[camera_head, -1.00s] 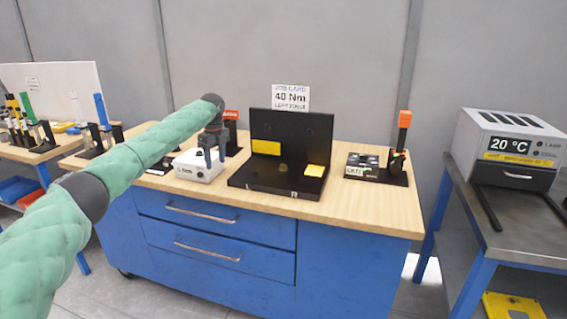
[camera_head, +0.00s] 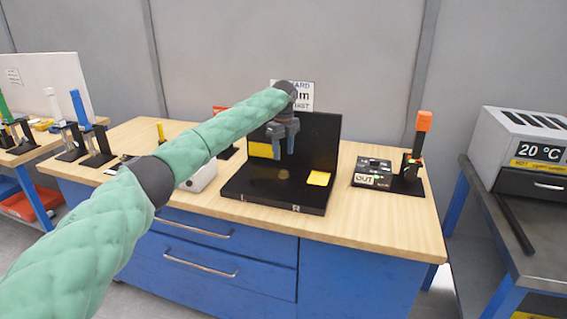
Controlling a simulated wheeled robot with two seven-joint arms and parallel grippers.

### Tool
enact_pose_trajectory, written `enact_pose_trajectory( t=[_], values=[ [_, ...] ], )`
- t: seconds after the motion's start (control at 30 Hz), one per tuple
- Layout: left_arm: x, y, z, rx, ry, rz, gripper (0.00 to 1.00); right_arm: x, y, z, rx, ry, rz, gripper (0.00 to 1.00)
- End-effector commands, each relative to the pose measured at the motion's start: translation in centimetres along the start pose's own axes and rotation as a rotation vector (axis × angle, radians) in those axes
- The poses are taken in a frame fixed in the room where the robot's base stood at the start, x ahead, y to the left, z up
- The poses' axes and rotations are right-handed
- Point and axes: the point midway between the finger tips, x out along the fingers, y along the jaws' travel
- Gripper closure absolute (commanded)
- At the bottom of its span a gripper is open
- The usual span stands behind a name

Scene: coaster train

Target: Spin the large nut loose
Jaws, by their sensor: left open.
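My left gripper (camera_head: 284,152) points down with its two fingers apart and nothing between them. It hangs above the open black case (camera_head: 250,192) on the wooden bench, in front of the case's raised lid. A small round brownish-gold piece (camera_head: 284,174) lies in the case just below the fingertips; it is too small to tell whether it is the large nut. A yellow note (camera_head: 319,178) lies at the right of the case. The lid bears a yellow label (camera_head: 261,150), partly behind my gripper. My right gripper is out of view.
A white box (camera_head: 200,178) stands left of the case, partly behind my left arm. A black device marked OUT (camera_head: 366,181) with an orange-topped post (camera_head: 424,122) stands at the right. A grey 20 °C unit (camera_head: 522,150) stands on the right table. The bench front is clear.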

Motion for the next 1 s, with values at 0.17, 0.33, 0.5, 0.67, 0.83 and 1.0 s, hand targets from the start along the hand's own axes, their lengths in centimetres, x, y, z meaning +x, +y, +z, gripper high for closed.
enact_pose_trajectory(
  t=[0.17,0.33,0.5,0.67,0.83,1.0],
  values=[
    [1.1,0.0,-0.1,0.001,0.001,0.002,0.51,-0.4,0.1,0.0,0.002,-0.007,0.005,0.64],
    [3.5,0.0,-0.1,0.001,0.001,0.003,0.51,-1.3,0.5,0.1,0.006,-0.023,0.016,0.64],
    [5.8,0.0,-0.1,0.001,0.0,0.002,0.51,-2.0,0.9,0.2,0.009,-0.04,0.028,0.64],
    [7.3,0.0,-0.1,0.001,0.001,0.002,0.51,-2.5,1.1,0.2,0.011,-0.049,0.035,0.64],
    [7.8,0.0,-0.1,0.001,0.0,0.0,0.51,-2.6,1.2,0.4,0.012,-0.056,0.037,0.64],
    [7.8,0.0,-0.1,0.001,0.0,0.0,0.51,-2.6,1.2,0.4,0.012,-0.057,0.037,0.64]
  ],
)
